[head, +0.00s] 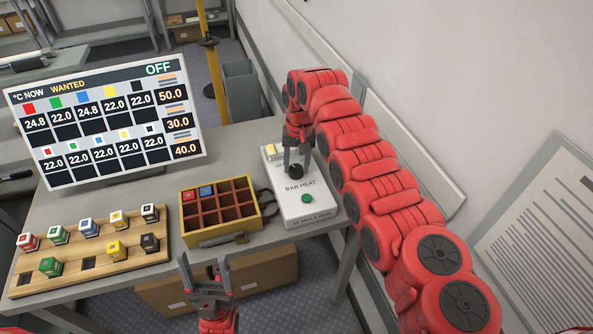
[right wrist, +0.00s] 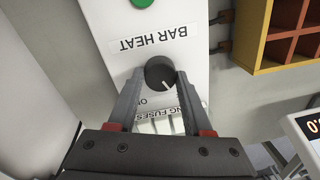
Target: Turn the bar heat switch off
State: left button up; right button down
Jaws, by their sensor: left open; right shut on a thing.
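The bar heat switch is a round black knob (right wrist: 160,73) with a white pointer line, on a white box (head: 318,205) labelled BAR HEAT. In the head view the knob (head: 295,171) shows below my right gripper (head: 295,163). My right gripper (right wrist: 158,88) is shut on the knob, one finger on each side. Its fingers partly cover the lettering beside the knob. The screen (head: 105,115) reads OFF in green at its top right. My left gripper (head: 207,279) is open and empty, in front of the table's near edge.
A green button (head: 307,198) sits on the box near the knob. A yellow-rimmed compartment tray (head: 223,239) holds a red and a blue cube. A wooden rack (head: 75,283) with several coloured cubes stands at the left. The wall is close on the right.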

jog(key=shift+n+b, duration=0.35)
jog(key=shift+n, duration=0.15)
jog(key=shift+c, duration=1.6)
grip_release()
